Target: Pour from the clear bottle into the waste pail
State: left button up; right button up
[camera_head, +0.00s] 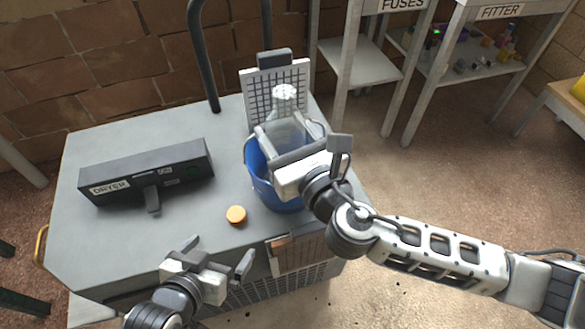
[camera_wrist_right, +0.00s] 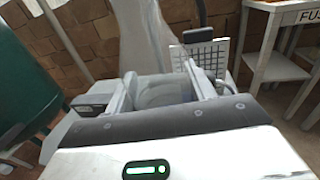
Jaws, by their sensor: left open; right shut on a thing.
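The clear bottle (camera_head: 284,108) is held in my right gripper (camera_head: 288,136), which is shut on it above the waste pail. In the right wrist view the see-through bottle (camera_wrist_right: 147,38) rises beyond the two fingers (camera_wrist_right: 163,85). I cannot tell exactly how far it tilts, and no flow of liquid shows. The blue waste pail (camera_head: 262,188) stands on the grey cart, partly hidden under my right gripper and wrist. My left gripper (camera_head: 218,253) is open and empty at the cart's front edge.
A dark box labelled DRYER (camera_head: 148,170) sits at the left. A white grid panel (camera_head: 302,78) stands behind the pail. Shelves (camera_head: 358,62) stand at the back right.

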aim_at(285, 116)
jog(key=shift+r+p, duration=2.05)
jog(key=shift+p, duration=0.2)
jog(key=shift+f, duration=0.1)
jog(key=shift+d, duration=0.1)
